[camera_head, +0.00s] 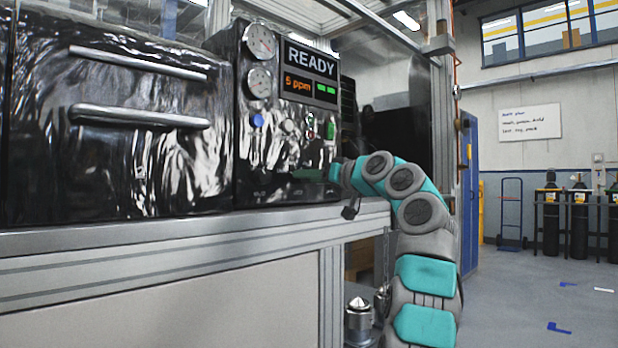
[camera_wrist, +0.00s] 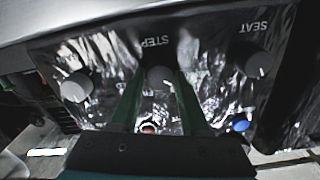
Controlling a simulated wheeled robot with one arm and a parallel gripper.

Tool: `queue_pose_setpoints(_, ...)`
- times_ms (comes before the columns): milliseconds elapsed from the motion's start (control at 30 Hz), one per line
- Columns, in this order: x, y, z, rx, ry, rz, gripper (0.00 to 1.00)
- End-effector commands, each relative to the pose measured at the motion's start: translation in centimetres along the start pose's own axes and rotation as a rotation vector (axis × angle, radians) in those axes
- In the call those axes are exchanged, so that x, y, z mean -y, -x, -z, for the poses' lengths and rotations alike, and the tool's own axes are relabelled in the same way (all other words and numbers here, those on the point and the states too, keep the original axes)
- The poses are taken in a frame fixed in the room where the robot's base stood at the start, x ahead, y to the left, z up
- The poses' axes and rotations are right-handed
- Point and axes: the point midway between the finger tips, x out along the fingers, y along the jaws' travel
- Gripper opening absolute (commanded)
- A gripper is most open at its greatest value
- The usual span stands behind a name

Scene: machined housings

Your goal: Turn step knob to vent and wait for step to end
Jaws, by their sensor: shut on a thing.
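The step knob (camera_wrist: 160,77) is a grey round knob on the glossy black control panel (camera_wrist: 215,85), next to the upside-down label STEP in the wrist view. My gripper (camera_wrist: 161,74) has its two green fingers shut on the knob, one on each side. Its pointer and the position words around it are too blurred or covered to read. In the head view my gripper (camera_head: 312,173) is at the lower part of the panel and the step knob cannot be made out. The display (camera_head: 311,71) above reads READY and 5 ppm, with two green blocks.
A second grey knob (camera_wrist: 76,87), a knob by the label SEAT (camera_wrist: 259,65), a blue button (camera_wrist: 239,125) and a red button (camera_wrist: 148,128) surround my fingers. A bench edge (camera_head: 190,228) runs below.

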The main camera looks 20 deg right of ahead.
Motion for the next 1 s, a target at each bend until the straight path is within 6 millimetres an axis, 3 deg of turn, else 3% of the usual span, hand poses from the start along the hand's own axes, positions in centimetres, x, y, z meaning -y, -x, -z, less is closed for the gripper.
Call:
queue_pose_setpoints(600,0.02,-0.04,0.12,-0.002,0.239,-0.001,0.0)
queue_pose_setpoints(1000,-0.06,-0.04,0.02,-0.001,0.271,-0.001,0.0)
